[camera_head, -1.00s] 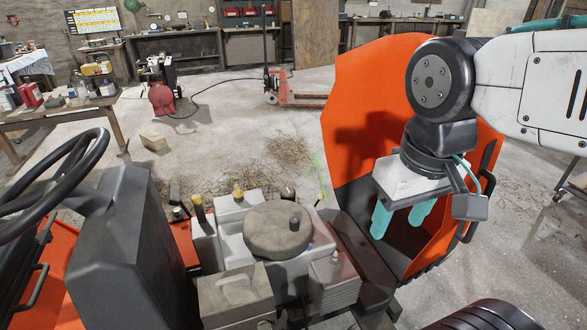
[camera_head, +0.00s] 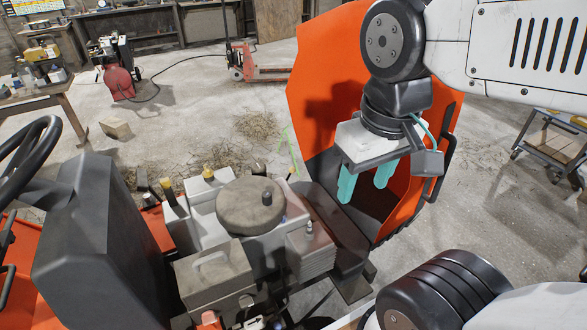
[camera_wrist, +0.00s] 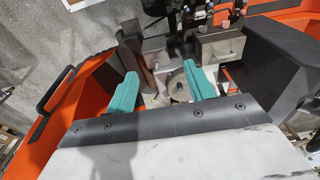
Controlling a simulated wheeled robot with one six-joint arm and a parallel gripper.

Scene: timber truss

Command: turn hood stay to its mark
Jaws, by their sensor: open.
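The orange hood (camera_head: 330,70) stands swung open behind the engine in the head view. A thin green outline (camera_head: 289,150) shows on its left side, above a small dark upright tip (camera_head: 291,173). I cannot tell whether this tip is part of the hood stay; no stay is clearly made out. My gripper (camera_head: 364,184) hangs in front of the hood's inner side, right of the engine, with its teal fingers apart and nothing between them. In the wrist view, the open fingers (camera_wrist: 162,80) point toward the engine, and orange hood panel (camera_wrist: 65,85) shows at left.
The engine has a round grey cover (camera_head: 250,205) with a knob and a grey box (camera_head: 215,275) before it. A dark console (camera_head: 90,240) and steering wheel (camera_head: 30,165) stand at left. A trolley (camera_head: 552,150) stands at right. Straw lies on the open floor behind.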

